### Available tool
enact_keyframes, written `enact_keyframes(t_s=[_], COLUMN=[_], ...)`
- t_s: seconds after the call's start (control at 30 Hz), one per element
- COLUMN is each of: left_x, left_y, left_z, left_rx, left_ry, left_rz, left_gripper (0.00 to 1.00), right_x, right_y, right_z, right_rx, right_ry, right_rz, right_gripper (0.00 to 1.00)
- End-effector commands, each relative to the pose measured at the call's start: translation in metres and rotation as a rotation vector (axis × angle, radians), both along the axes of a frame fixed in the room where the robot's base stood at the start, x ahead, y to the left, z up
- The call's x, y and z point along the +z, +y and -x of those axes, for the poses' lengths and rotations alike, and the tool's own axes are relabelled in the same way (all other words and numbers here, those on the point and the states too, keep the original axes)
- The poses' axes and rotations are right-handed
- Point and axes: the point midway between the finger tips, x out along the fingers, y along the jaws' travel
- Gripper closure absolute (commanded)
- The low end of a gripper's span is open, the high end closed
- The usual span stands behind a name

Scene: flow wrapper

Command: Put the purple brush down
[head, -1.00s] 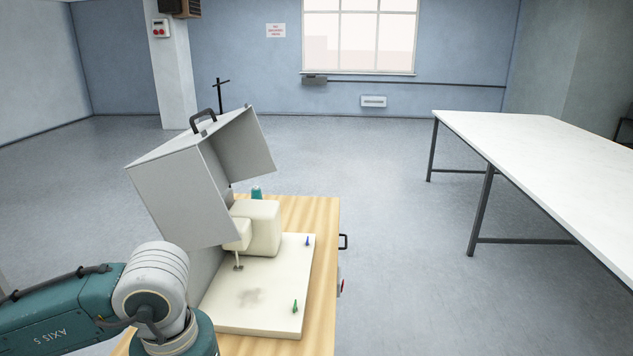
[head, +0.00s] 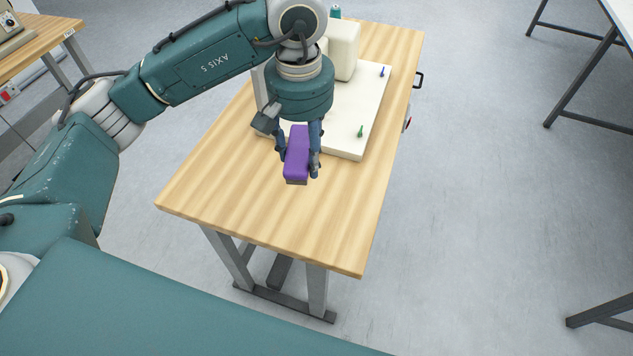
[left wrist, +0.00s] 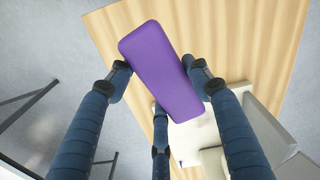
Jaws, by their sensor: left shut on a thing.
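The purple brush (head: 297,150) is a purple block with a darker grey end, held in my left gripper (head: 298,158). The gripper's fingers are shut on its two sides. In the head view it is over the near part of the wooden table (head: 270,225), in front of the white plate. In the left wrist view the brush (left wrist: 165,75) fills the middle between the fingers, with the wood of the table (left wrist: 262,35) behind it. Whether the brush touches the table is hard to tell. My right gripper is not in view.
The white base plate (head: 345,146) with a green peg (head: 361,131) and a blue peg (head: 382,72) lies at the table's far end, partly behind my arm. The near tabletop is bare. Another wooden table (head: 40,45) stands at the upper left.

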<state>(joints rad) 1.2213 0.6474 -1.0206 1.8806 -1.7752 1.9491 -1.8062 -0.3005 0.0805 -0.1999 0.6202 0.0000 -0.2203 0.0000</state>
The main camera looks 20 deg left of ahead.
Motion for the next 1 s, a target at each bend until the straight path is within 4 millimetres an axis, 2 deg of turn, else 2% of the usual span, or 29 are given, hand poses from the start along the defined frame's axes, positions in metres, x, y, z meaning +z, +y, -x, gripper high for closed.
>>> enact_keyframes(t_s=[0.03,0.1,0.23,0.33,0.8,1.0], left_x=[0.008,0.013,0.015,0.005,-0.113,-0.139], left_y=[-0.008,-0.013,-0.019,-0.02,-0.02,-0.02], left_z=[-0.013,-0.026,-0.039,-0.041,-0.04,-0.042], left_rx=[0.033,0.075,0.122,0.135,0.135,0.135], left_ry=[0.006,0.013,0.025,0.032,0.034,0.03], left_rz=[0.002,0.001,-0.003,-0.005,-0.005,-0.004], left_gripper=[0.82,0.82,0.82,0.82,0.82,0.82], right_x=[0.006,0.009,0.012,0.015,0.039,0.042], right_y=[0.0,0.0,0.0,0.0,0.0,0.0], right_z=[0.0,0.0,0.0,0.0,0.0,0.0], right_rx=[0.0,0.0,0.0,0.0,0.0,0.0], right_ry=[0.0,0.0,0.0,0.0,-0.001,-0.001], right_rz=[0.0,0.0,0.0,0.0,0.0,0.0], right_gripper=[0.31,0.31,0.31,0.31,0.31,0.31])
